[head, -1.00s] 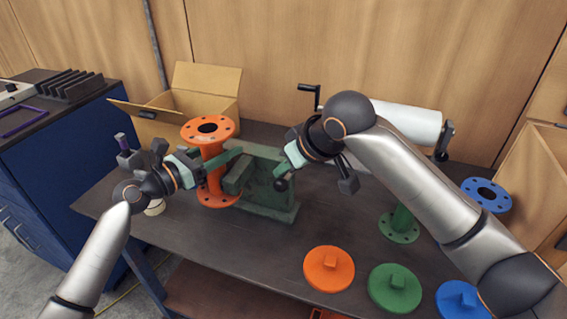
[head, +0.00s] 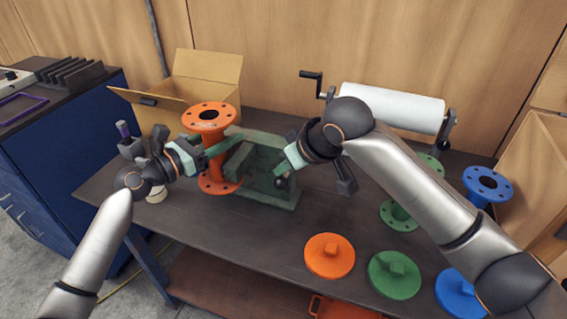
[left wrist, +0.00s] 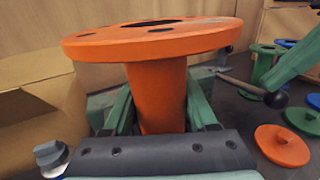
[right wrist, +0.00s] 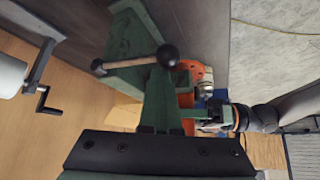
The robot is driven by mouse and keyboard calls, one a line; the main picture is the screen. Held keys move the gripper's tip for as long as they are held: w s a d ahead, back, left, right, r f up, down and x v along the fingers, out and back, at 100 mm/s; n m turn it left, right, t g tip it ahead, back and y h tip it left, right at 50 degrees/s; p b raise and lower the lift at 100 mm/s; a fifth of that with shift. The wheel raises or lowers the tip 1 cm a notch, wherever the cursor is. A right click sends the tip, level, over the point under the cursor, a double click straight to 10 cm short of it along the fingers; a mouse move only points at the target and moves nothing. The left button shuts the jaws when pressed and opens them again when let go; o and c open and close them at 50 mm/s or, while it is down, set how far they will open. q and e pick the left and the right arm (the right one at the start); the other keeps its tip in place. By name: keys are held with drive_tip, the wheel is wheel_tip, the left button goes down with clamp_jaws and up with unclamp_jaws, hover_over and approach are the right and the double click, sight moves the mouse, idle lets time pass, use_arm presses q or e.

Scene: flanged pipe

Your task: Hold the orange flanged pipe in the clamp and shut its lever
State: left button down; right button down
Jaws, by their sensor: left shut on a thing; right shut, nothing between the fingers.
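The orange flanged pipe (head: 213,141) stands upright at the left side of the green clamp (head: 262,190) on the table. My left gripper (head: 206,152) is shut on the pipe's neck below the top flange. The left wrist view shows its fingers on both sides of the neck (left wrist: 158,95). The clamp's lever, a rod with a black ball knob (right wrist: 168,55), sticks out in the right wrist view. My right gripper (right wrist: 162,120) is shut and empty, its fingertips close to the lever. I cannot tell whether they touch it. The gripper partly hides the clamp's jaws.
Orange (head: 330,255), green (head: 394,274) and blue (head: 462,294) flange covers lie along the front right. A green pipe (head: 397,214) and a blue pipe (head: 488,184) stand at the right. An open cardboard box (head: 207,72) and a crank roller (head: 392,107) are behind.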

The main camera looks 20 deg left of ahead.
use_arm(q)
drive_tip(key=shift+d, duration=0.3)
use_arm(e)
drive_tip(key=shift+r, duration=3.05)
